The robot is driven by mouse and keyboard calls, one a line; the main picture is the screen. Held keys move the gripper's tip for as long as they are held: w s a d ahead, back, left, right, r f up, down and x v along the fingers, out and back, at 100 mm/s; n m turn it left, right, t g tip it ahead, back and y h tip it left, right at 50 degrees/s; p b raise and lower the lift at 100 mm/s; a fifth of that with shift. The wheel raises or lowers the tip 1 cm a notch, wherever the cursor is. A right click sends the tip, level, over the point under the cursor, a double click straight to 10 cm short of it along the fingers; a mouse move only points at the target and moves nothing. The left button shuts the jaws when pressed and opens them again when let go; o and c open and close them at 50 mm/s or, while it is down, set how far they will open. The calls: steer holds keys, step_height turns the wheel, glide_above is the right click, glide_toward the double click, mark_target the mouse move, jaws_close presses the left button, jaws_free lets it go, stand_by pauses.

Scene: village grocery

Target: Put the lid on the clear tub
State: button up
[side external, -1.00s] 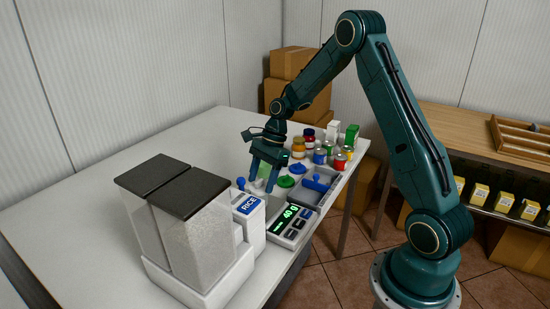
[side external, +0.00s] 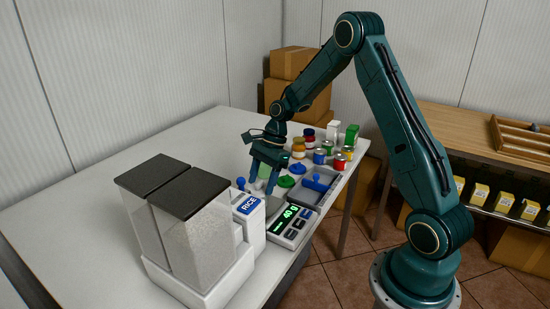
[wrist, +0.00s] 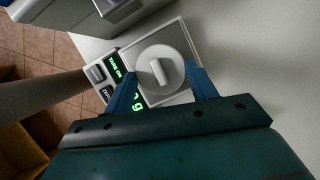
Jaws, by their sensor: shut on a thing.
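In the wrist view a pale grey round lid (wrist: 149,84) with a raised white bar across its top sits between the two fingers of my gripper (wrist: 168,88). The fingers are shut on it from opposite sides. Behind it is the square metal plate (wrist: 181,37) of the scale. In the side view my gripper (side external: 263,190) points down at the scale, and the thing in it hardly shows. I cannot make out the clear tub; the lid hides what is directly beneath it.
The scale (side external: 293,232) has a lit green display. A rice dispenser (side external: 197,245) with dark tops stands close on its left. The table's back left is clear.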

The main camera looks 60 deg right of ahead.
stand_by(0.4)
steer(key=o, duration=1.4)
steer(key=shift+r, duration=2.7)
jaws_close()
